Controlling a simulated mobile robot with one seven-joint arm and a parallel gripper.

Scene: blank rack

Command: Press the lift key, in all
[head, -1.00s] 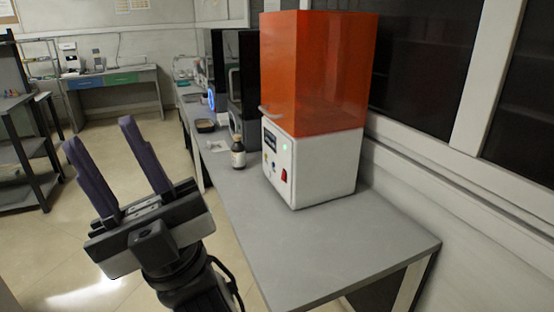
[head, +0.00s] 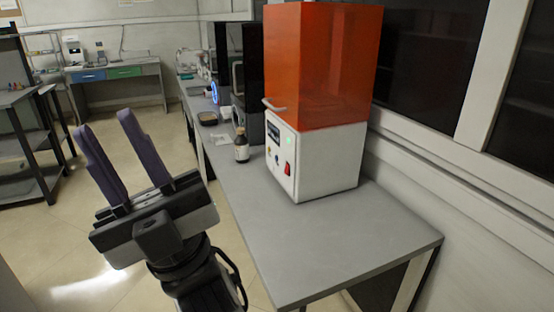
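A machine with a white base and an orange see-through hood (head: 322,70) stands on the grey bench. Its left-facing front panel (head: 280,155) carries a small dark display, a green light, a red switch (head: 287,168) and some small controls. Which of these is the lift key I cannot tell at this size. My gripper (head: 102,128) is in front of the bench, left of the machine and well apart from it. Its two purple-grey fingers point up and are spread apart, with nothing between them.
A brown bottle (head: 241,149) stands on the bench (head: 340,240) just left of the machine. The bench's front right is clear. A black shelf (head: 28,130) stands far left.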

